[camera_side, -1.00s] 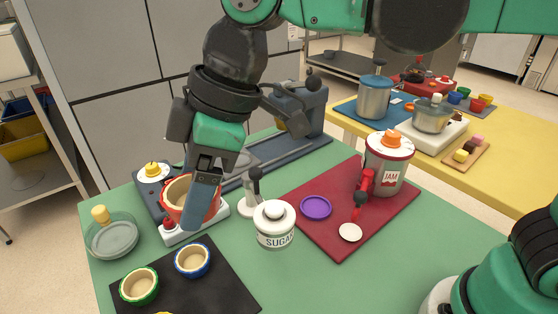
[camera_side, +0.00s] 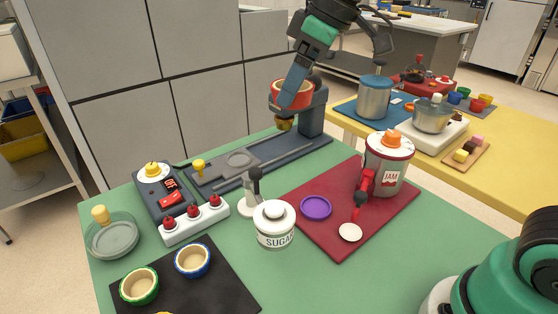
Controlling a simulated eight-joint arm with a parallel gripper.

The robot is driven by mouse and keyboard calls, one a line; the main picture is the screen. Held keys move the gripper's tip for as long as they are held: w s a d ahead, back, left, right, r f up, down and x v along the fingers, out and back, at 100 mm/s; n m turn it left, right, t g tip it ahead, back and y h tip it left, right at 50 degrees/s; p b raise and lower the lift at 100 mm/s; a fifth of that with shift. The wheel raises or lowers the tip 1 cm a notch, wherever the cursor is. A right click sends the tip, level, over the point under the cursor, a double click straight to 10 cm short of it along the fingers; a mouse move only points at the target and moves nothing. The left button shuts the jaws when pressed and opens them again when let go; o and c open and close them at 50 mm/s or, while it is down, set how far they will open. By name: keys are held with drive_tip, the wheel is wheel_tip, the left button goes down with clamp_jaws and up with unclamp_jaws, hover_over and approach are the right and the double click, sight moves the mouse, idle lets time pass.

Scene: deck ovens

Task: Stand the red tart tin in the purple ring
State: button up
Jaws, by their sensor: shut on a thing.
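The red tart tin (camera_side: 276,94) has a pale filling or inside and is up in the air, in front of the grey wall panels. My gripper (camera_side: 289,97) is shut on its rim; one finger covers part of the tin. The tin appears about upright, close to the top of the dark blue press-like device in the picture; I cannot tell the gap between them. The purple ring (camera_side: 316,207) lies flat on the dark red mat (camera_side: 335,240), lower and to the right of the gripper, and is empty.
A sugar jar (camera_side: 275,226) and a small grey-handled tool (camera_side: 253,190) stand left of the ring. A jam jar (camera_side: 388,165) with a red arm-like thing stands right of it. The blue device (camera_side: 312,112) rises behind. Blue and green tins (camera_side: 192,261) sit on a black mat.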

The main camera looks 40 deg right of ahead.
drive_tip(key=d+m+h, duration=0.1)
drive_tip(key=d+m, duration=0.2)
drive_tip(key=d, duration=0.4)
hover_over(312, 205)
drive_tip(key=s, duration=0.1)
wheel_tip(312, 205, down, 16)
drive_tip(key=shift+s+d+f, duration=0.1)
drive_tip(key=shift+f, duration=1.65)
drive_tip(key=shift+s+d+f, duration=0.1)
drive_tip(key=shift+f, duration=1.65)
drive_tip(key=shift+f, duration=0.55)
drive_tip(key=o, duration=1)
drive_tip(key=shift+r, duration=0.1)
drive_tip(key=v, duration=1.1)
drive_tip(key=shift+s, duration=0.3)
drive_tip(key=shift+f, duration=0.2)
